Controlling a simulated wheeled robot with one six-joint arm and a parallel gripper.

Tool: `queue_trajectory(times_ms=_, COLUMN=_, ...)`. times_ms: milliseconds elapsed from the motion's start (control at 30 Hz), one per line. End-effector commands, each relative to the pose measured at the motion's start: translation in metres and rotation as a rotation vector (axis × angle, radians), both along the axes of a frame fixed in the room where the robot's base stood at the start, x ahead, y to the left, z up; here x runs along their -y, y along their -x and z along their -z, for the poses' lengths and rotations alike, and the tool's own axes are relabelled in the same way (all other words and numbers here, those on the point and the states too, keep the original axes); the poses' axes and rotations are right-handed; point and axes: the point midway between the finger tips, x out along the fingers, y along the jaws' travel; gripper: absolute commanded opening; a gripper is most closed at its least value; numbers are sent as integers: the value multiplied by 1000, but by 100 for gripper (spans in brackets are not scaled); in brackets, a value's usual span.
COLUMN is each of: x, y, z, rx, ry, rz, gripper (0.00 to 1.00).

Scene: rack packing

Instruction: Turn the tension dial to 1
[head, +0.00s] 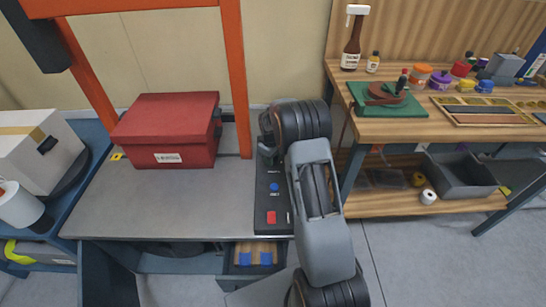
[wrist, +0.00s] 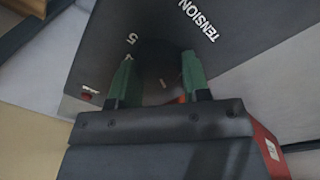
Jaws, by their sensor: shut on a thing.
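The tension dial (wrist: 160,62) is a dark round knob on a dark panel (wrist: 240,30) in the wrist view. The word TENSION and the numerals 5 and 4 are printed beside it, turned in the picture. My gripper (wrist: 158,80) has its two green fingers on either side of the dial and is shut on it. A small pale mark shows on the dial between the fingers; which number it points to I cannot tell. In the head view the panel (head: 265,205) stands at the bench's right end, and my arm hides the dial and gripper.
A red box (head: 165,130) sits on the grey bench (head: 150,195) under an orange frame (head: 236,80). The panel carries a blue button (head: 274,187) and a red switch (head: 271,217). A wooden workbench (head: 440,125) with tools and jars stands to the right.

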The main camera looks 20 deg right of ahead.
Motion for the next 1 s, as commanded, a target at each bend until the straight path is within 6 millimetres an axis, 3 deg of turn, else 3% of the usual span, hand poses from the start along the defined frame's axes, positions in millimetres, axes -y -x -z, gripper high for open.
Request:
queue_trajectory(times_ms=500, x=-1, y=2, z=0, rx=-2, ry=-1, rz=-381, gripper=20)
queue_trajectory(times_ms=1000, x=-1, y=2, z=0, rx=-2, ry=-1, rz=-497, gripper=20)
